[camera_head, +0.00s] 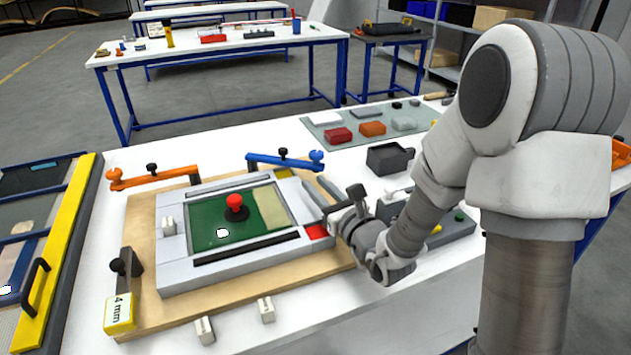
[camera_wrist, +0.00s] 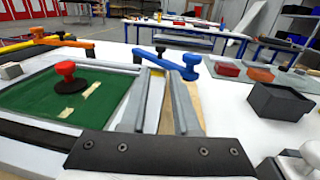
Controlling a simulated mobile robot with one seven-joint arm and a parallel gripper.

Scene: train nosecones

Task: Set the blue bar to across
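The blue bar (camera_head: 285,161) lies along the back right edge of the grey fixture frame (camera_head: 225,272), running left to right in the head view. It has a black knob near its middle and a blue knob at its right end. In the wrist view the blue bar (camera_wrist: 170,64) is ahead of the fingertips. My gripper (camera_head: 312,182) is over the right side of the frame, fingers pointing toward the bar. Fingertip contact with the bar cannot be told.
An orange bar (camera_head: 153,178) sits at the back left of the frame. A red knob (camera_head: 236,202) stands on the green panel. A dark open box (camera_head: 389,159) is right of the fixture. A 4 mm block (camera_head: 121,311) is at front left. Small white blocks lie in front.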

